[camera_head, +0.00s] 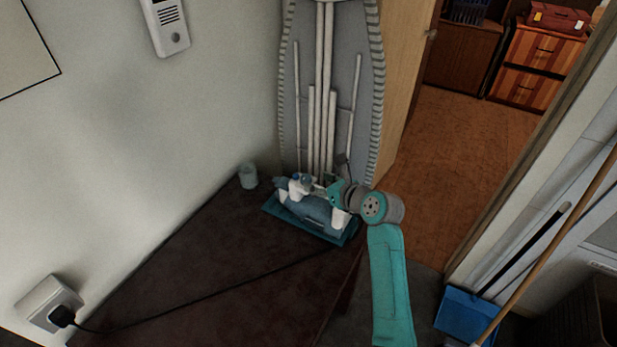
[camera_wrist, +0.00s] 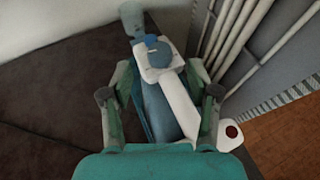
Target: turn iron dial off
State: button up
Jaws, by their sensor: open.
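The iron (camera_head: 312,212) is blue-grey and white and lies on a teal tray (camera_head: 352,236) at the end of a dark surface. In the wrist view the iron (camera_wrist: 160,115) lies lengthwise between the fingers. A round grey-blue part on its white top looks like the dial (camera_wrist: 165,58), with a small bright blue piece beside it. My gripper (camera_wrist: 160,94) is open, with one finger on each side of the iron; whether they touch it I cannot tell. In the head view my gripper (camera_head: 325,188) is over the iron and partly hides it.
A grey cup (camera_head: 248,176) stands behind the iron near the wall. An ironing board (camera_head: 345,90) leans upright behind. A black cord (camera_head: 200,291) runs across the dark surface (camera_head: 215,265) to a wall socket (camera_head: 45,300). The surface's left part is mostly clear.

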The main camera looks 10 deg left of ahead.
aim_at(306, 177)
jog(key=x, duration=0.6)
jog(key=shift+s, duration=0.1)
grip_shut()
